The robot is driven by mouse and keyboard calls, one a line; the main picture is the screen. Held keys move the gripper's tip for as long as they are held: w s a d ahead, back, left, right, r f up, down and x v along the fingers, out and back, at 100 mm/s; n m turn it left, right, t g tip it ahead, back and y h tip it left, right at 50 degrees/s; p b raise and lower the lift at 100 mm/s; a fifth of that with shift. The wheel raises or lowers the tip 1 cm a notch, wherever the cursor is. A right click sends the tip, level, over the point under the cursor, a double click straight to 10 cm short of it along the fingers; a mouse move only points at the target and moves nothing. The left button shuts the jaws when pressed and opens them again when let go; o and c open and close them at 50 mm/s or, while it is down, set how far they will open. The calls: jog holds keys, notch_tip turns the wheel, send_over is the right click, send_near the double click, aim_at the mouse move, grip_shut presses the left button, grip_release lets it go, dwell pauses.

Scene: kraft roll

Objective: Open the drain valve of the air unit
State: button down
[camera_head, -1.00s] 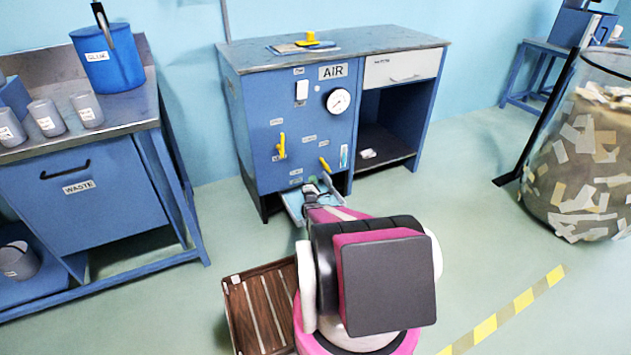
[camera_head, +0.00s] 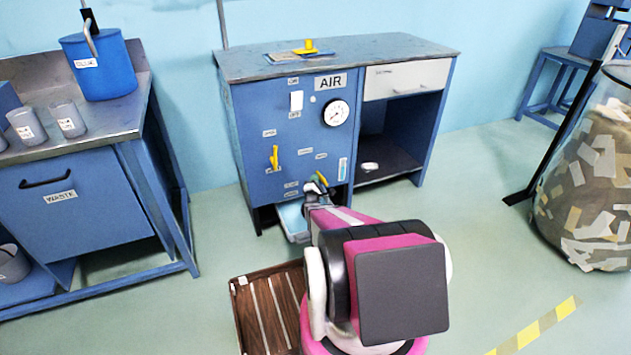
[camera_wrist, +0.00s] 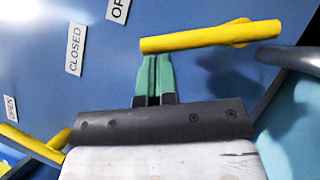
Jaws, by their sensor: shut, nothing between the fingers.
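The air unit (camera_head: 250,125) is a blue cabinet with an AIR sign and a round gauge (camera_head: 337,113). A yellow valve lever (camera_head: 322,179) sits low on its front; in the wrist view this lever (camera_wrist: 205,38) lies nearly level, its right end rising slightly. My gripper (camera_wrist: 157,60) has its green fingers shut and empty. The fingertips are at the lever's lower edge in that view, left of its middle; I cannot tell if they touch. My gripper (camera_head: 314,190) partly hides the lever's surroundings in the head view. CLOSED (camera_wrist: 75,48) and partly cut-off OPEN (camera_wrist: 118,9) labels show beside the lever.
A second yellow lever (camera_head: 275,157) stands upright on the panel's left; part of a yellow lever (camera_wrist: 30,143) shows at the wrist view's lower left. A pale blue tray (camera_head: 292,220) is below the panel. A slatted wooden platform (camera_head: 262,312) lies by my base.

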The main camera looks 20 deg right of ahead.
jog(key=d+r+m+g, duration=0.1)
jog(key=m, duration=0.1)
jog(key=d+r+m+g, duration=0.1)
jog(key=d+m, duration=0.1)
jog(key=m, duration=0.1)
jog(key=shift+g, duration=0.4)
jog(key=shift+a, duration=0.1)
